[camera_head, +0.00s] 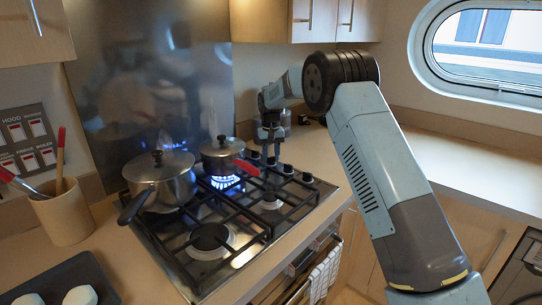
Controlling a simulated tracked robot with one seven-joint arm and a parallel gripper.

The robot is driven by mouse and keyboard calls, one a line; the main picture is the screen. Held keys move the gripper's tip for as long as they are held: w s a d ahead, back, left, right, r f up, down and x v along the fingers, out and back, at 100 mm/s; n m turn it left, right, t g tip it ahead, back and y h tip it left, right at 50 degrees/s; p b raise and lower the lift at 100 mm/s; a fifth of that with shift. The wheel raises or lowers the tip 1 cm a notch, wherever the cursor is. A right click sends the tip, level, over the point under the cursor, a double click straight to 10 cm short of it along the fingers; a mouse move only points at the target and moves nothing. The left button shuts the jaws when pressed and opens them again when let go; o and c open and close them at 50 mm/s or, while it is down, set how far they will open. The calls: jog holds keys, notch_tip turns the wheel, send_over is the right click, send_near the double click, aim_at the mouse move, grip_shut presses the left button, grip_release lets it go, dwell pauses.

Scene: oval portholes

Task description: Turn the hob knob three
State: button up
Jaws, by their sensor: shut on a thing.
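The gas hob (182,262) has a row of dark knobs along its right edge. My gripper (271,153) points down at the far part of this row and is shut on a hob knob (271,162), the second from the back. The fingers partly hide that knob. One knob (254,155) sits just behind it, and two more, the nearer (307,178) and the middle one (288,169), stand clear in front. I cannot read any knob marking or see how far the held knob is turned.
A large lidded pot (165,188) stands on the left burner. A small pan (220,157) with a red handle stands at the back over blue flames (225,182). A utensil crock (64,214) and a dark tray (62,285) are at left. The right counter (455,163) is clear.

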jog(key=m, duration=0.5)
jog(key=shift+w+r+m, duration=0.1)
jog(key=shift+m, duration=0.3)
jog(key=m, duration=0.4)
jog(key=shift+m, duration=0.7)
jog(key=o, duration=1.1)
jog(key=shift+c, duration=0.2)
notch_tip(320, 180, up, 13)
jog(key=shift+r, duration=0.2)
